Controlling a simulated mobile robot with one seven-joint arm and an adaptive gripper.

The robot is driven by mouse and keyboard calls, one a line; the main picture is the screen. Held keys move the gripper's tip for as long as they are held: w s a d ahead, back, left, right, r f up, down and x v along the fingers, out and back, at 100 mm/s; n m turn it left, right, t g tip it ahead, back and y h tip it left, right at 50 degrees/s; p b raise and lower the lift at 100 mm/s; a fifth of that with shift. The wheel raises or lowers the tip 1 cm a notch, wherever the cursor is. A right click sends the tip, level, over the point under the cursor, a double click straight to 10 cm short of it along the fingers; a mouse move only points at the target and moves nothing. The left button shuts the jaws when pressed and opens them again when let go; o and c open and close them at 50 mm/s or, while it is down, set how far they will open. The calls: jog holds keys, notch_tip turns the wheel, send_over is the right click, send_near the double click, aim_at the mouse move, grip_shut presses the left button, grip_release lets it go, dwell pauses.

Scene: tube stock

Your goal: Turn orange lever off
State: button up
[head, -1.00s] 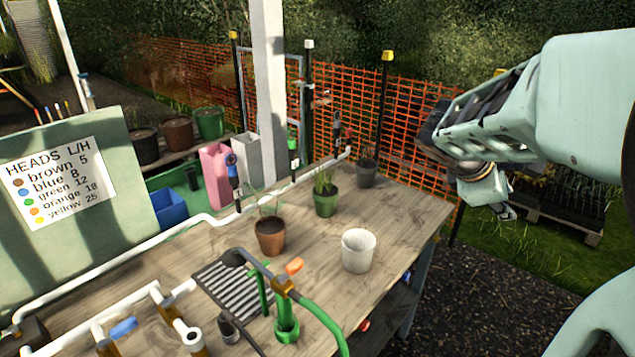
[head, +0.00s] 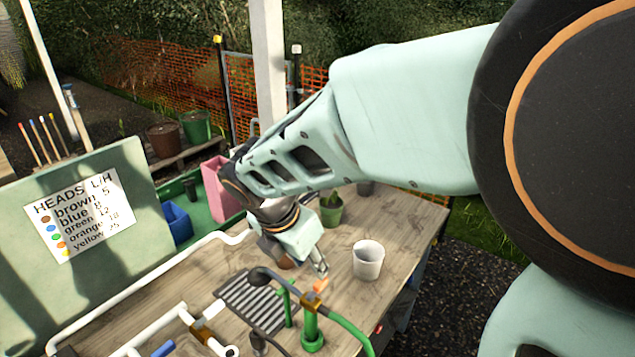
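The orange lever (head: 321,285) sits on a brass valve (head: 310,300) at the top of a green standpipe (head: 312,330), near the front of the wooden bench (head: 395,290). My gripper (head: 320,270) points down just above and behind the lever, very close to it. I cannot tell whether it touches the lever. The fingers look close together, but they are too small to tell whether they are open or shut. Part of the lever's far side may be hidden by the fingertips.
A white pot (head: 368,260) stands right of my gripper, and a green pot (head: 331,212) with a plant stands behind. A green hose (head: 350,330) runs from the valve. A black grate (head: 255,300) and white pipes (head: 150,275) lie left. A blue lever (head: 163,349) is at front left.

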aim_at(320, 283)
jog(key=b+x, duration=0.6)
jog(key=x, duration=0.3)
jog(key=shift+d+f+b, duration=0.1)
jog(key=shift+f+b, duration=0.05)
jog(key=shift+b, duration=0.25)
grip_shut()
